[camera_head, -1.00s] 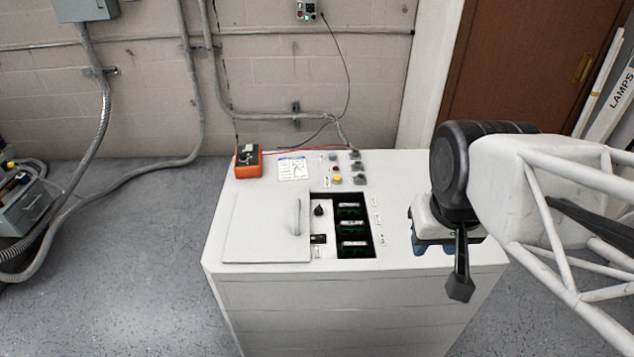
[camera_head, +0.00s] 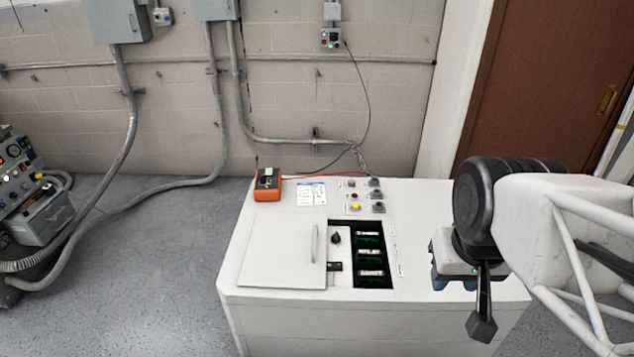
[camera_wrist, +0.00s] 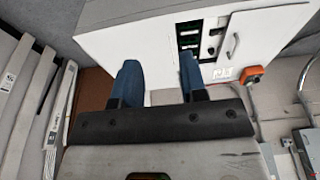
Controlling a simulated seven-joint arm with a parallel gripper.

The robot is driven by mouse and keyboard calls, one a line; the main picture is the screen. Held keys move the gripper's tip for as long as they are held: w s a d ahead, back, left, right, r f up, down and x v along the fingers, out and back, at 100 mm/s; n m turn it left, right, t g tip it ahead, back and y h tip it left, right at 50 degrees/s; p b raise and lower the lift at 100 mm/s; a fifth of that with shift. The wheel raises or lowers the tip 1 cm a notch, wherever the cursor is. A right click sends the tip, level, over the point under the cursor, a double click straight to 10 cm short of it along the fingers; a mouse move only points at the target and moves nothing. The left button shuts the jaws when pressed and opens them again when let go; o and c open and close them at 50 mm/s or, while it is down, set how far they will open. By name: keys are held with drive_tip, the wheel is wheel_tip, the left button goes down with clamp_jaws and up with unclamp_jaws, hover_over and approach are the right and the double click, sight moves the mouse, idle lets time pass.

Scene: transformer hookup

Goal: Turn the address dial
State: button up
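The black dial (camera_head: 335,238) sits in the open recess of the white cabinet's top, left of a column of dark module slots (camera_head: 371,256).
A sliding cover (camera_head: 283,254) with a handle lies left of the recess. An orange meter (camera_head: 268,185), a paper label (camera_head: 311,194) and several knobs and buttons (camera_head: 364,196) are at the cabinet's back.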

drive_tip(key=shift+w, duration=0.2)
drive_tip(key=c, duration=0.7)
drive_tip(key=shift+w+a+f+m, duration=0.1)
drive_tip(key=shift+w+a+m, duration=0.1)
drive_tip(key=shift+m, duration=0.1)
clamp_jaws()
drive_tip(key=w+f+m+y, duration=0.3)
drive_tip(key=w+f+m, duration=0.3)
drive_tip(key=w, duration=0.4)
drive_tip(key=w+a+f+m+y, duration=0.1)
drive_tip(key=w+f+m+y, duration=0.2)
drive_tip(key=w+f+m, duration=0.4)
drive_tip(key=w+a+f+m+y, duration=0.1)
drive_tip(key=w+f+m+y, duration=0.2)
drive_tip(key=w+f+m, duration=0.4)
drive_tip(key=w+f, duration=0.1)
drive_tip(key=w, duration=0.6)
drive_tip(key=shift+w, duration=0.4)
drive_tip(key=shift+a, duration=0.1)
